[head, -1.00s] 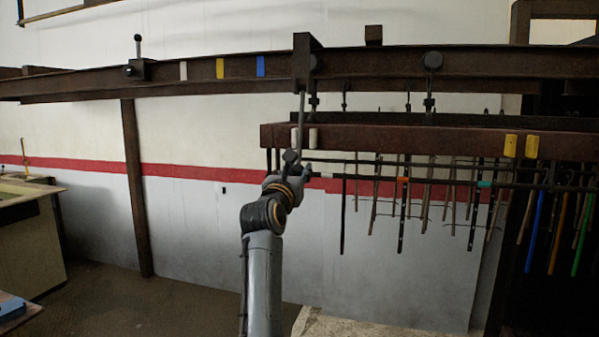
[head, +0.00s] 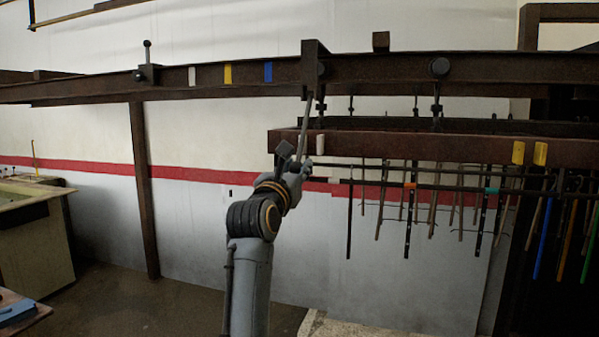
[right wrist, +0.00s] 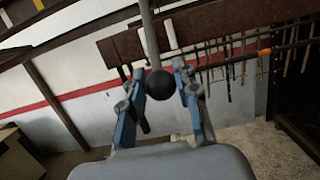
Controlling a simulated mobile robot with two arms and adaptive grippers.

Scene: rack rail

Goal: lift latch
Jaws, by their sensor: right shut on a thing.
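The latch is a thin grey lever (head: 304,128) hanging from a dark block (head: 314,66) on the overhead rail. It leans, its lower end to the left. In the head view the knob is hidden by the gripper. My left gripper is not in view.
The dark overhead rail (head: 400,67) runs across, with white, yellow and blue markers. A ball-topped stop (head: 146,62) stands on its left part. A brown beam (head: 420,146) with several hanging rods is close right of my gripper. The space left of my arm is open.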

